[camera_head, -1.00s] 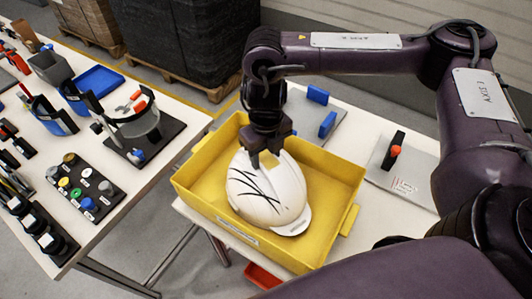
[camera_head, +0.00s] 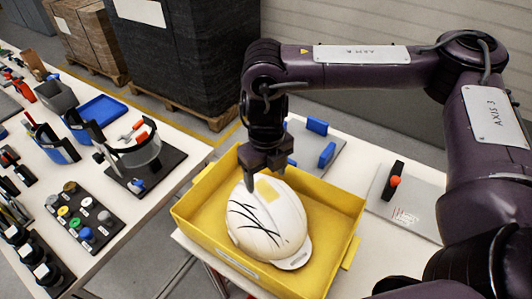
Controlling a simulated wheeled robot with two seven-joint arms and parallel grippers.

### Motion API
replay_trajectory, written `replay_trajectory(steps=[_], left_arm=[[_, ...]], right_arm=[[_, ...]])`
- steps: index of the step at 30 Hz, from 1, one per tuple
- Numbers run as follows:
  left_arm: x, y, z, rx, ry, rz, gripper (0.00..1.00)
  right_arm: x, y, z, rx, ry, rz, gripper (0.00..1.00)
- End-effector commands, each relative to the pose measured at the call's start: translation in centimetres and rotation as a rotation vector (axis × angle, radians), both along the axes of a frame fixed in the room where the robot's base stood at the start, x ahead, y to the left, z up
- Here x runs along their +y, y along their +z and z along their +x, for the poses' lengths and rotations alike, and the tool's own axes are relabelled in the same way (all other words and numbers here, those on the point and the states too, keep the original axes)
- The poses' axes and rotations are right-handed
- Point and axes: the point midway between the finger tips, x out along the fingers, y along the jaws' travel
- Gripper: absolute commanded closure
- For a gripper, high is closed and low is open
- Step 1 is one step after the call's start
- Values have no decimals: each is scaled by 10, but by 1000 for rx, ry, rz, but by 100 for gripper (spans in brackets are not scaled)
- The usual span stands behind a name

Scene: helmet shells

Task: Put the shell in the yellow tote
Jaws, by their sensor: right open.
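The white helmet shell (camera_head: 266,222) has black streaks and a yellowish patch on top. It lies inside the yellow tote (camera_head: 327,272), its brim towards the lower right. The tote stands on a white table. My right gripper (camera_head: 264,186) is open and empty, pointing down at the top back of the shell. Its fingertips are very close to the shell; I cannot tell whether they touch it. My left gripper is not in view.
A left table holds a dark board of coloured caps (camera_head: 86,209), a clear visor on a stand (camera_head: 140,155) and a blue tray (camera_head: 102,107). A grey plate with an orange-knobbed clamp (camera_head: 393,181) lies right of the tote. Wrapped pallets stand behind.

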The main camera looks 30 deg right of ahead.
Motion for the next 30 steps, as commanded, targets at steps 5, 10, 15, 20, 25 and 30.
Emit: replay_trajectory(steps=[5, 10, 15, 20, 25, 30], left_arm=[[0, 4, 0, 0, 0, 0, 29], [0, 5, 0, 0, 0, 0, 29], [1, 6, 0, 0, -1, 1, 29], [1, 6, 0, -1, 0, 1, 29], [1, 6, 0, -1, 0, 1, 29], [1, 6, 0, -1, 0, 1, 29]], right_arm=[[0, 37, 1, -5, 2, -1, 31], [0, 60, 1, -3, 1, -2, 31], [0, 71, 0, 0, 1, -1, 31], [0, 73, 0, 1, 0, 0, 31], [0, 73, 0, 1, 1, 0, 31], [0, 73, 0, 1, 1, 0, 31]])
